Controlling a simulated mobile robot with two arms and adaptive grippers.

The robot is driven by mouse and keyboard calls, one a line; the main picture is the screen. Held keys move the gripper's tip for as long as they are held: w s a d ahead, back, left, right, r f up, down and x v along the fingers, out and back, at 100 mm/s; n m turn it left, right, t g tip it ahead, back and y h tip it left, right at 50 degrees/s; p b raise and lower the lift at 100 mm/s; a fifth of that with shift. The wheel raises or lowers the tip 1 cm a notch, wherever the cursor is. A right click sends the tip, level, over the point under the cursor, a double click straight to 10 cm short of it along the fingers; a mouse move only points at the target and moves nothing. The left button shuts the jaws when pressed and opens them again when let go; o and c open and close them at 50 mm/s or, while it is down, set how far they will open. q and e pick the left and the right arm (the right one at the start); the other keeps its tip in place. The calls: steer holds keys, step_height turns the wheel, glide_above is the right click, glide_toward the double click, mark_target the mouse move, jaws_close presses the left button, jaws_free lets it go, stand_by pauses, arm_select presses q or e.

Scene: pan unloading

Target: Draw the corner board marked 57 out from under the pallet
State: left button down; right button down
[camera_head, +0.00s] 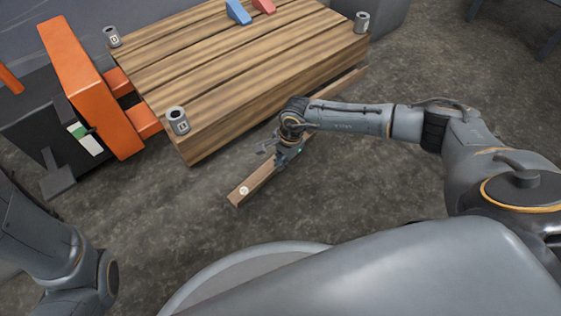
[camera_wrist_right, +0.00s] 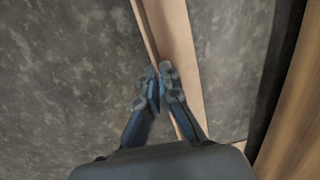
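The corner board (camera_head: 257,182) is a long brown angled strip on the floor along the near side of the wooden pallet (camera_head: 222,97). Its near end sticks out beyond the pallet and bears a small round white mark, too small to read. Its far stretch runs behind my right arm, close to the pallet's lower edge. My right gripper (camera_head: 280,150) is low over the board. In the right wrist view the fingertips (camera_wrist_right: 161,80) are close together on the thin raised edge of the board (camera_wrist_right: 177,40). My left gripper is out of view.
Grey cans (camera_head: 178,120) stand at the pallet's corners, with a blue wedge (camera_head: 238,12) and a red one (camera_head: 264,5) on its planks. An orange and black lifting machine (camera_head: 88,85) stands against its left side. The floor in front is clear.

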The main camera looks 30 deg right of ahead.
steer(key=c, duration=1.5)
jaws_free()
steer(key=shift+o, duration=0.3)
steer(key=shift+r, duration=0.1)
step_height(320, 180, up, 12)
steer(key=s+d, duration=0.1)
steer(key=shift+d, duration=0.35)
steer(key=shift+f, duration=0.2)
